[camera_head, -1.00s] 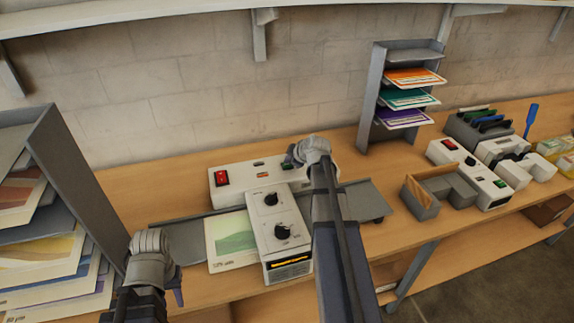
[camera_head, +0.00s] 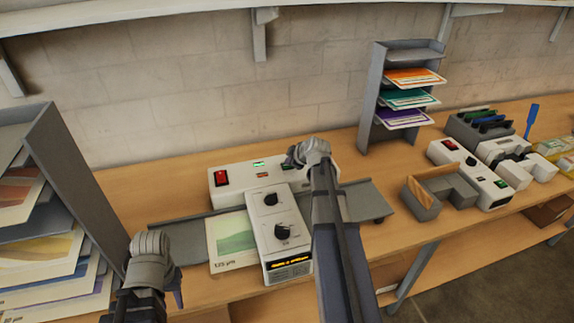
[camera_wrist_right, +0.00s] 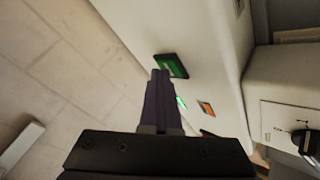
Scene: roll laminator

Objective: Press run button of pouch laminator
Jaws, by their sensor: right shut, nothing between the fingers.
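The white pouch laminator (camera_head: 267,210) stands on the bench with a red rocker switch (camera_head: 220,178) at its left end and two black dials on its front body. A small green light (camera_head: 259,164) glows on its rear housing, and its front display (camera_head: 291,263) shows orange characters. My right gripper (camera_head: 290,162) is shut and empty at the right part of that housing. In the right wrist view its tips (camera_wrist_right: 160,75) are at the edge of a green button (camera_wrist_right: 172,66); contact is unclear. My left gripper (camera_head: 177,297) hangs at lower left, its jaws mostly hidden.
A sheet with a green picture (camera_head: 232,240) lies on the tray left of the laminator. A grey rack (camera_head: 60,155) of sheets stands at left. A tiered stand (camera_head: 377,95) of coloured sheets, an open grey box (camera_head: 427,205) and another white machine (camera_head: 466,170) are at right.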

